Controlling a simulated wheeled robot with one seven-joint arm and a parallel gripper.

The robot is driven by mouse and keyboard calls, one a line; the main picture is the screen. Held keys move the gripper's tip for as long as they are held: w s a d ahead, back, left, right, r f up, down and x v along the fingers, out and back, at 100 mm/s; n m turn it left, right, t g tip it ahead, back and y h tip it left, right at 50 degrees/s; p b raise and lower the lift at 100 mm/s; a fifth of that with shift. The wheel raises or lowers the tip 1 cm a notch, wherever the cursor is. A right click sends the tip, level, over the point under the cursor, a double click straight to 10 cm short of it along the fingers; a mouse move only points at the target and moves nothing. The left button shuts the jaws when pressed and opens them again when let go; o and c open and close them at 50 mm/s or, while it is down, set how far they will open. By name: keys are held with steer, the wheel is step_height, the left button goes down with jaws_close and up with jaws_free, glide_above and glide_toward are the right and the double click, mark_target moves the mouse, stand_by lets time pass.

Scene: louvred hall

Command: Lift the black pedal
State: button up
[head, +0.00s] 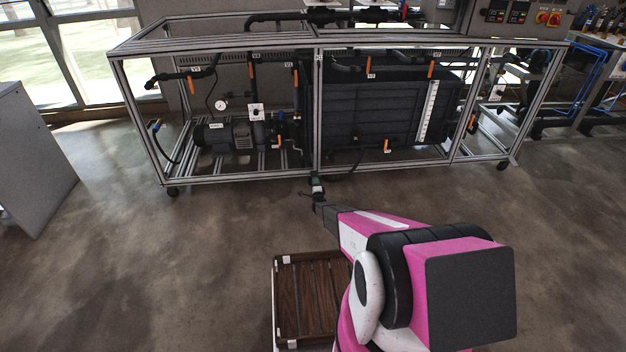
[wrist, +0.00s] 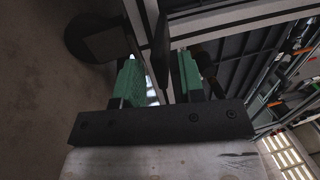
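My gripper (head: 317,183) is low by the front bottom rail of the metal frame, at the end of my outstretched arm. In the wrist view its two green fingers (wrist: 160,70) stand apart with a gap between them. A thin dark upright piece (wrist: 161,42) shows in that gap and past the fingertips. It may be the black pedal, but its shape is not clear. I cannot tell whether it touches either finger. In the head view the pedal is too small or hidden behind my gripper to make out.
The metal frame (head: 230,178) holds a pump (head: 228,136), a large black tank (head: 370,105) and several orange-handled valves. A dark round part (wrist: 88,38) is close beside the left finger. A slatted wooden tray (head: 305,300) lies near my arm.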

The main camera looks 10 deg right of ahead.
steer(key=shift+w+r, duration=0.15)
steer(key=shift+w, duration=0.8)
jaws_close()
stand_by(1.1)
